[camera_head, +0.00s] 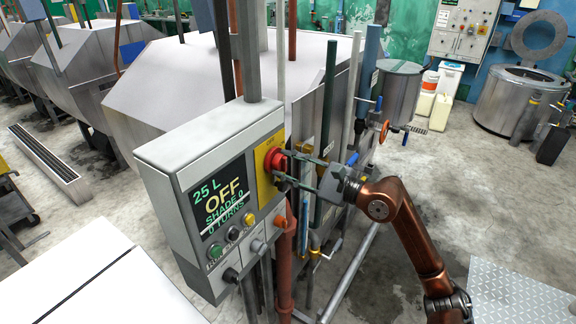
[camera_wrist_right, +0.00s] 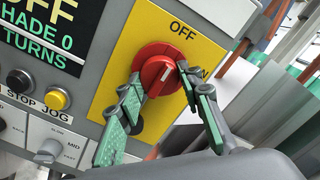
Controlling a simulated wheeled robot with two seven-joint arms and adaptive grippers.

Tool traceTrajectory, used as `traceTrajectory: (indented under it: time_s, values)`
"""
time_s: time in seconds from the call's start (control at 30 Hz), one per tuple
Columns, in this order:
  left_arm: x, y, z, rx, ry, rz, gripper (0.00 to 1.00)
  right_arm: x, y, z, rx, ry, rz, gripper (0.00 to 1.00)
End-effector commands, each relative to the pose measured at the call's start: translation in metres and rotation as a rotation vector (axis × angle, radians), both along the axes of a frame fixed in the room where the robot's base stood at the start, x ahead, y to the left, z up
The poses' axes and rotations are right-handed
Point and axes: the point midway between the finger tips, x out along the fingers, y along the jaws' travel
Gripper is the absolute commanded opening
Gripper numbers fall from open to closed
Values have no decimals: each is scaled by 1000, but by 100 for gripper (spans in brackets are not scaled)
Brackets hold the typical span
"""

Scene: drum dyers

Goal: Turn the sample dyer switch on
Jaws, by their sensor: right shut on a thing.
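My right gripper (camera_head: 288,166) is shut on the switch, one finger on each side, as the right wrist view (camera_wrist_right: 161,76) also shows. The display (camera_head: 219,202) reads 25 L, OFF, SHADE 0, 0 TURNS. My left gripper is out of view.
Buttons (camera_head: 231,235) and a selector panel sit below the display. Upright pipes (camera_head: 328,120) and an orange-red pipe (camera_head: 285,262) stand close to the gripper. A white surface (camera_head: 105,275) lies at the lower left.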

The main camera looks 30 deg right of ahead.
Motion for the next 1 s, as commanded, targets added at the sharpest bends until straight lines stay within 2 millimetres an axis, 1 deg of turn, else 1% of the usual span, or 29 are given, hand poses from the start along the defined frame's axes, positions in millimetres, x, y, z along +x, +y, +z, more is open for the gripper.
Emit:
traceTrajectory:
  time_s: [0.27,0.47,0.77,1.0]
  values:
    - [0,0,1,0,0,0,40,0,0,0,13,8,0,9]
    - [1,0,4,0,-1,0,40,0,0,1,76,46,-1,9]
    - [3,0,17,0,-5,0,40,0,0,2,282,167,0,9]
    - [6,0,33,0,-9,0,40,0,0,3,480,282,0,9]
